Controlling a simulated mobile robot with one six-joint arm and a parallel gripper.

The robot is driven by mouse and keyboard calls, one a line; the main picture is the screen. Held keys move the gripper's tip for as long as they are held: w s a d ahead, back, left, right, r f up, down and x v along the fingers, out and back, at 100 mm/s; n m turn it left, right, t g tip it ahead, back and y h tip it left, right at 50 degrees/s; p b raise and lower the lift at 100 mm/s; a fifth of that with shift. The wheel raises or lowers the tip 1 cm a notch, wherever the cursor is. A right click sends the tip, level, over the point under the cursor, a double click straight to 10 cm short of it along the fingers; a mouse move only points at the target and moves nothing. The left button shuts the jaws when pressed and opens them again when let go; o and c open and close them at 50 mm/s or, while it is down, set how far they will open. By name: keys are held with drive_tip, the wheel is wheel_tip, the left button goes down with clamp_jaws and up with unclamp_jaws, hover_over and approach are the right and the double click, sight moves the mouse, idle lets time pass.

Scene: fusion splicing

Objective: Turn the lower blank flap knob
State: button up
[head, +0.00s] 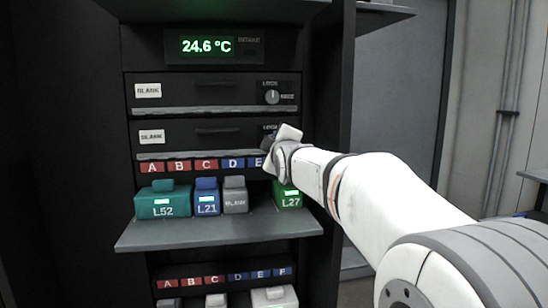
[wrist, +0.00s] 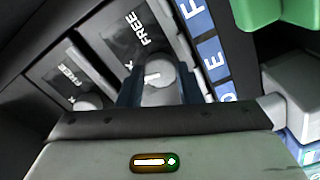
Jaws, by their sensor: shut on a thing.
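The lower BLANK flap (head: 200,137) is a dark panel with a white label on its left. It looks closed. Its round grey knob (wrist: 159,80) sits between the dark fingers of my gripper (wrist: 158,88) in the wrist view. The fingers are shut on its sides. A short white mark on the knob points left in that view, towards the partly hidden LOCK lettering. FREE is printed above the knob there. In the head view my gripper (head: 278,143) covers most of this knob.
The upper BLANK flap (head: 200,90) has a similar knob (head: 272,97), which also shows in the wrist view (wrist: 88,103). Below are lettered red and blue tags and a shelf (head: 220,232) with a teal L52 (head: 162,204), blue L21 (head: 207,202), grey blank (head: 235,201) and green L27 (head: 289,199) module.

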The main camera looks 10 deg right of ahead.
drive_tip(key=shift+f+n+b, duration=0.15)
drive_tip(key=shift+n+b, duration=1.05)
drive_tip(key=shift+n, duration=0.1)
drive_tip(key=o, duration=1)
drive_tip(key=shift+s, duration=0.15)
drive_tip(key=s+b, duration=0.1)
drive_tip(key=s, duration=0.6)
drive_tip(key=shift+s, duration=0.25)
